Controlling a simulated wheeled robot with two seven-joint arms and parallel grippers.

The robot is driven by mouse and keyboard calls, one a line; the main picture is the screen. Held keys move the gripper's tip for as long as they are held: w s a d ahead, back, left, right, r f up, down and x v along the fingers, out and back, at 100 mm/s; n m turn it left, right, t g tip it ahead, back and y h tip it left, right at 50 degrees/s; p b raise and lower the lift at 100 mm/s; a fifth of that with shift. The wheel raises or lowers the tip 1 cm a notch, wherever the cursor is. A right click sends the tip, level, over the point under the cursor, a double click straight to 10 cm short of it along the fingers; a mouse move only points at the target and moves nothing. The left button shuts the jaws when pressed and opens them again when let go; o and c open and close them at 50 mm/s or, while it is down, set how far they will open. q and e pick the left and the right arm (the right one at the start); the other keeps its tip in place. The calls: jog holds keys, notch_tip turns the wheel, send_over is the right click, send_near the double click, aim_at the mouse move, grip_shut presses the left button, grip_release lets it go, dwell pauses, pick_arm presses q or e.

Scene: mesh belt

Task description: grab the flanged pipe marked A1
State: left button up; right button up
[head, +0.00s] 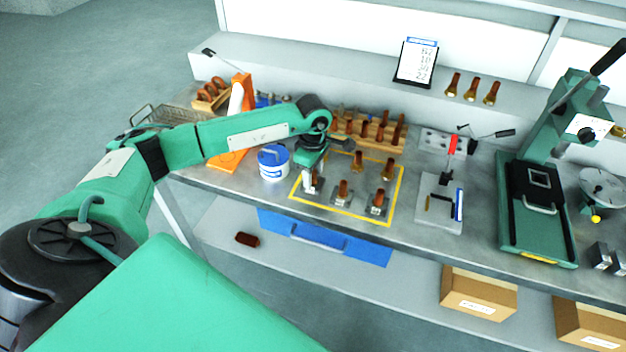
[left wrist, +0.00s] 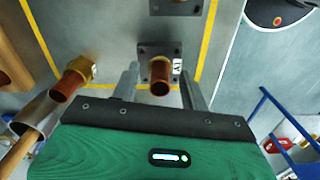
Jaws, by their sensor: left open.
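A copper-brown flanged pipe (left wrist: 159,76) with a square grey flange plate (left wrist: 146,49) stands inside the yellow outline; a white tag on it seems to read A1. In the head view, this pipe (head: 312,184) is partly hidden under my gripper. My left gripper (head: 311,172) is open and points down over it. In the left wrist view, the two fingers (left wrist: 160,88) lie on either side of the pipe with gaps; I see no contact. Other pipes stand nearby on plates (head: 343,191), (head: 378,201). My right gripper is not in view.
More pipes stand upright at the outline's back (head: 387,169). A wooden rack (head: 370,130) of pipes is behind. A white and blue tub (head: 273,164) stands left of the outline. A grey fixture (head: 438,205) and a green press (head: 530,200) stand to the right.

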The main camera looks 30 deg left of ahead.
pick_arm(q)
grip_shut()
jog(key=shift+r, duration=0.1)
